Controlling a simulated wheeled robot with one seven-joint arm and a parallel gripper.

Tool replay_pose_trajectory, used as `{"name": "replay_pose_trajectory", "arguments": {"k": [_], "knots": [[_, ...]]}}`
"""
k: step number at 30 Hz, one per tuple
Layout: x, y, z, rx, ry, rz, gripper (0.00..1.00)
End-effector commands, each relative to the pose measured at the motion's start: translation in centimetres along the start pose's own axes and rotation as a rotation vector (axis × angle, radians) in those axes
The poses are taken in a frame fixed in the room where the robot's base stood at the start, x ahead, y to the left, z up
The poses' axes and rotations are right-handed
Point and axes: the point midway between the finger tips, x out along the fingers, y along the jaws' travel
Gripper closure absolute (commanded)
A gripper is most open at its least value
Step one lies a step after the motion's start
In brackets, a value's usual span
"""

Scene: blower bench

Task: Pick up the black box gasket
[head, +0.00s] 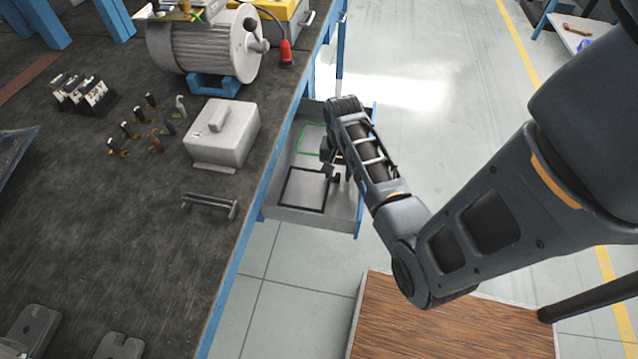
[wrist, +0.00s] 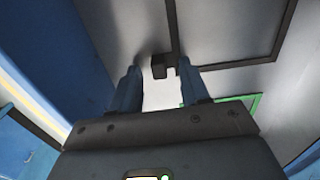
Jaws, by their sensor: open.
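The black box gasket (head: 300,207) is a thin, roughly square frame lying flat in the near part of an open grey drawer (head: 284,216). In the wrist view the gasket (wrist: 235,64) shows at the upper right, with a small dark tab or block (wrist: 158,66) beside its near corner. My gripper (head: 331,176) is inside the drawer near the gasket's right side, pointing down. In the wrist view my gripper (wrist: 157,73) is open, and the dark tab appears between its fingertips. I cannot tell the height of the fingers above it.
A green gasket (head: 302,138) lies farther back in the drawer, partly hidden by my arm. The drawer's blue front (head: 358,217) is close on the right. The dark bench (head: 110,225) at left carries a motor (head: 200,50), a grey box (head: 222,132) and several small parts.

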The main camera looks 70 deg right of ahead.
Motion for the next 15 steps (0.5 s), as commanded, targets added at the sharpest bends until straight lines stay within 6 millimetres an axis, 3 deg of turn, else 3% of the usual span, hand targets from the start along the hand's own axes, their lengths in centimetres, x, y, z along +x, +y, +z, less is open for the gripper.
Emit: {"name": "replay_pose_trajectory", "arguments": {"k": [6,15], "knots": [[0.09,-0.01,-0.01,0.0,0.0,0.0,0.54],[0.07,-0.01,-0.01,0.0,0.001,0.0,0.82]]}}
